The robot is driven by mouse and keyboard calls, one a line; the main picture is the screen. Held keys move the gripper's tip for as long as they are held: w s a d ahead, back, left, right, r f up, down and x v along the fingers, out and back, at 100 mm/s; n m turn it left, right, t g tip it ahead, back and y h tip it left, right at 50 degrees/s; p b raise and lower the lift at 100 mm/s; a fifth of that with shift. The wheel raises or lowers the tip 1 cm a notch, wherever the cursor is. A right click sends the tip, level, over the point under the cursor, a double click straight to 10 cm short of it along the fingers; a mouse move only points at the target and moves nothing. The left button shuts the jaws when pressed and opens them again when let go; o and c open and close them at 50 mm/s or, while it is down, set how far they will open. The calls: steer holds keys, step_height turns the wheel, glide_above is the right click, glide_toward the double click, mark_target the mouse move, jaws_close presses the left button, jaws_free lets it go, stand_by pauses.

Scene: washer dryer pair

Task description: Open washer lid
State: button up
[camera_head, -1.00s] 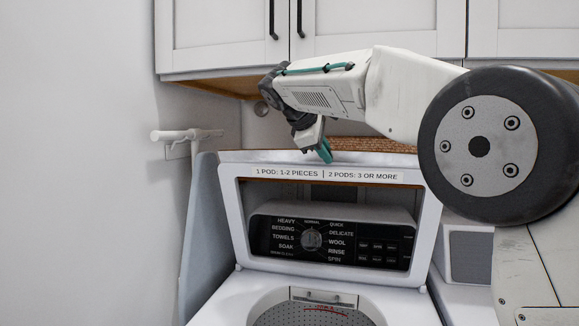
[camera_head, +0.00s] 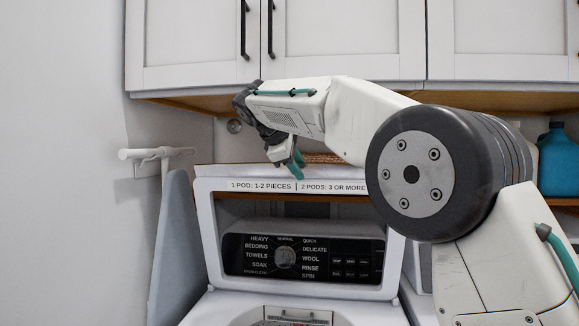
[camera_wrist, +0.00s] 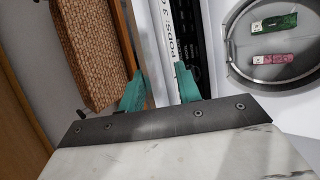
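The washer (camera_head: 360,314) is at the lower middle of the head view. Its white lid (camera_head: 206,230) stands raised and upright, with the control panel (camera_head: 300,258) showing through its window. A pod label (camera_head: 297,186) runs along the lid's top. My gripper (camera_head: 297,168) is at the lid's top edge, pointing down; contact cannot be told. In the wrist view, the two teal fingers of my gripper (camera_wrist: 160,90) are apart with nothing clearly held between them. The labelled lid frame (camera_wrist: 165,50) lies just beyond them. The open drum (camera_wrist: 285,70) holds a green and a pink item.
White cabinets (camera_head: 330,40) hang above, close over my arm. A woven basket (camera_wrist: 92,50) is behind the lid. A blue jug (camera_head: 558,160) stands on the right shelf. An ironing board (camera_head: 172,240) leans left, below a wall hook (camera_head: 155,154).

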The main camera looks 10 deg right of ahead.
steer(key=v, duration=0.7)
steer(key=shift+s+a+r, duration=0.2)
steer(key=shift+r, duration=0.05)
steer(key=s+f+m+g+y, duration=0.2)
steer(key=s+f+m, duration=0.15)
steer(key=f, duration=0.75)
steer(key=s+d+f+m+g+y, duration=0.1)
steer(key=s+d+f+m, duration=0.2)
steer(key=s, duration=1.1)
steer(key=s+d+f+m+y, duration=0.2)
steer(key=s+d+f, duration=0.7)
steer(key=s, duration=0.5)
steer(key=s+d+f+m+g+y, duration=0.1)
steer(key=s+d+f+m, duration=0.3)
steer(key=s, duration=1)
step_height(320, 180, down, 5)
steer(key=d, duration=0.3)
steer(key=shift+m+g+y, duration=0.3)
steer(key=shift+m, duration=0.05)
